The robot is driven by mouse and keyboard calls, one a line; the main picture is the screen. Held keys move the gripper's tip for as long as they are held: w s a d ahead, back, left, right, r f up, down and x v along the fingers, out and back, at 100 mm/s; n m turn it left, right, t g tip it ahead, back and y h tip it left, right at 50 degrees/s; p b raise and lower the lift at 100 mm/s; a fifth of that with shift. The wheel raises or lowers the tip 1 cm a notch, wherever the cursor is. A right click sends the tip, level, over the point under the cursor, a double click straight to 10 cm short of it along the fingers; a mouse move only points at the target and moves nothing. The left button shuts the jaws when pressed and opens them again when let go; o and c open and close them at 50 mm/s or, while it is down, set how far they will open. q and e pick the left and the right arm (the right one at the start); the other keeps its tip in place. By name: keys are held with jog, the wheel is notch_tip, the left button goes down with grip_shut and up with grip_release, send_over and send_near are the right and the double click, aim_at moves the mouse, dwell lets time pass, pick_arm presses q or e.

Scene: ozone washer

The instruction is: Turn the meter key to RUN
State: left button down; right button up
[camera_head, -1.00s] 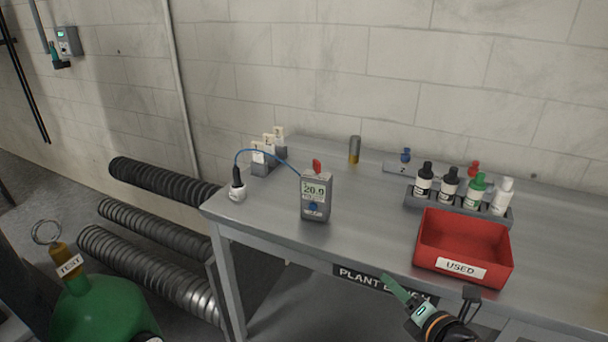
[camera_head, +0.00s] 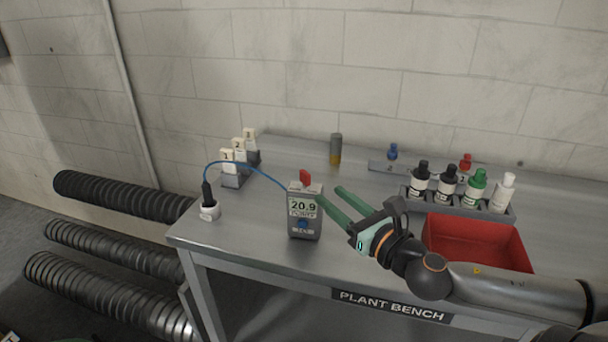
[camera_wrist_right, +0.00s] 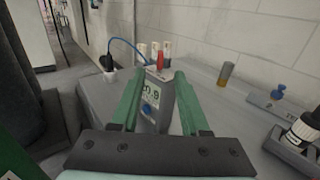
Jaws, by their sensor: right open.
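The grey meter (camera_head: 304,220) stands upright on the bench and reads 20.9. A red key-like piece (camera_head: 305,178) sticks up from its top, and a blue knob (camera_head: 303,223) is on its front. I cannot read any RUN mark. My right gripper (camera_head: 330,195) is open and empty, its green fingers pointing at the meter from the right. In the head view one fingertip overlaps the meter's right edge; contact is unclear. In the right wrist view the meter (camera_wrist_right: 152,98) shows between the spread fingers, with the red piece (camera_wrist_right: 160,62) above. My left gripper is out of view.
A blue cable joins the meter to a white socket-like base (camera_head: 209,211). Numbered white tags (camera_head: 238,145) stand behind it. A red tray (camera_head: 475,230) and a rack of bottles (camera_head: 415,204) are at right. Bench (camera_head: 250,245) is clear left of the meter.

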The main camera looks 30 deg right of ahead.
aim_at(309, 177)
jog(key=shift+w+r, duration=0.1)
jog(key=shift+w, duration=1.6)
jog(key=shift+w+p, duration=0.55)
jog(key=shift+w, duration=3.05)
grip_shut()
